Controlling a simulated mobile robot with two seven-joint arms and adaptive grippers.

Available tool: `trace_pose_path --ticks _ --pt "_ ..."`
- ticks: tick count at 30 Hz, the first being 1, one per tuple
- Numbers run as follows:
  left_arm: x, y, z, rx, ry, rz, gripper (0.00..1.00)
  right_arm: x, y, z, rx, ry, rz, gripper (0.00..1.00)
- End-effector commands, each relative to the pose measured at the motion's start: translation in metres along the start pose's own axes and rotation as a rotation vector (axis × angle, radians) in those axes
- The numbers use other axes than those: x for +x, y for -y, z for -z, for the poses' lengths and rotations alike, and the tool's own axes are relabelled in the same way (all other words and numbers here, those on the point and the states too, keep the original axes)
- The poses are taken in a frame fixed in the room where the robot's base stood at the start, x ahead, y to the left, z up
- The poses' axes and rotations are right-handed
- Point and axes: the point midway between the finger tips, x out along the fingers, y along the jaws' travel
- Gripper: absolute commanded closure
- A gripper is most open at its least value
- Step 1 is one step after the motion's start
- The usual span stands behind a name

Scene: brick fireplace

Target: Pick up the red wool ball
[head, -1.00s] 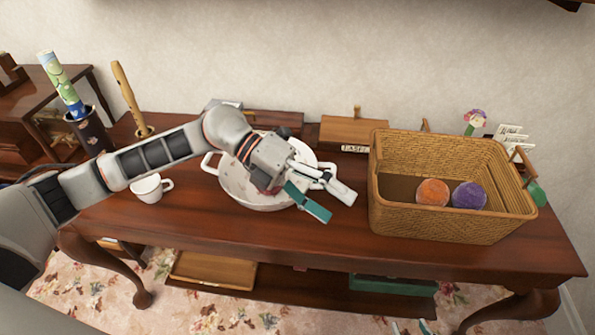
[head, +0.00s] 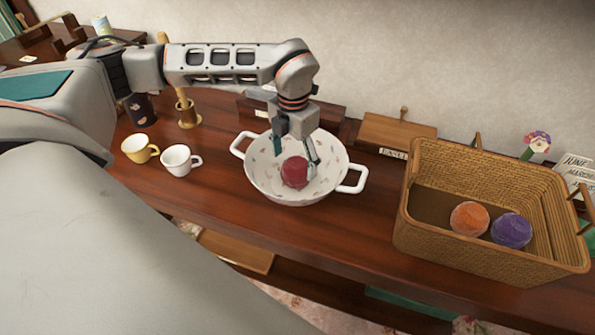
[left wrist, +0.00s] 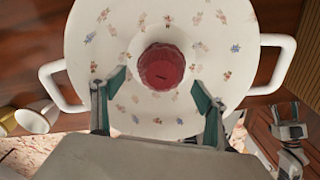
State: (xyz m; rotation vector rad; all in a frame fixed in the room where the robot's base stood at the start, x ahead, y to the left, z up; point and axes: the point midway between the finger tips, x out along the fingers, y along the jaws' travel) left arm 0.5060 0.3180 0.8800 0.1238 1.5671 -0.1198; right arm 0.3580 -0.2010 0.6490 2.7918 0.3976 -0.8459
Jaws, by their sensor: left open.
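The red wool ball (head: 294,172) lies inside a white two-handled bowl (head: 262,184) with a small floral pattern, on the wooden table. In the left wrist view the ball (left wrist: 161,67) sits near the middle of the bowl (left wrist: 215,40). My left gripper (head: 294,155) hangs down over the bowl, close above and behind the ball in the head view. Its fingers (left wrist: 158,100) are spread apart with nothing between them, and the ball shows beyond their tips. My right gripper is not in the head view; a small gripper-like part at the wrist view's right edge is unclear.
A wicker basket (head: 410,240) with an orange ball (head: 469,218) and a purple ball (head: 511,230) stands right of the bowl. A white cup (head: 177,161) and a yellow cup (head: 137,149) stand left. A wooden box (head: 398,134) is behind.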

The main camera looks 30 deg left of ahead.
Motion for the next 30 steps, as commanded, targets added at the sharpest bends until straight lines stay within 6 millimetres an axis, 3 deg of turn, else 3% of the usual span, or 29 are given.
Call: trace_pose_path --ticks 9,19,20,24,30 --pt "0.043 0.001 -0.001 0.002 -0.002 0.003 0.27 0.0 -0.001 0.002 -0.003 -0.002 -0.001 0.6" --pt "0.05 0.001 -0.002 0.001 0.0 0.002 0.27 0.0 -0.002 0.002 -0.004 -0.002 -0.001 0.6" --pt "0.05 0.001 -0.002 0.002 0.0 0.002 0.29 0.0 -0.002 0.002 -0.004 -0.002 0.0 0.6" --pt "0.05 0.001 -0.002 0.002 0.0 0.002 0.66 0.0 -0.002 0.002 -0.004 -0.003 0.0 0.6" --pt "0.05 0.001 -0.002 0.002 0.0 0.002 0.68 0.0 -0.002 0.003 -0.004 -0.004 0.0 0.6"
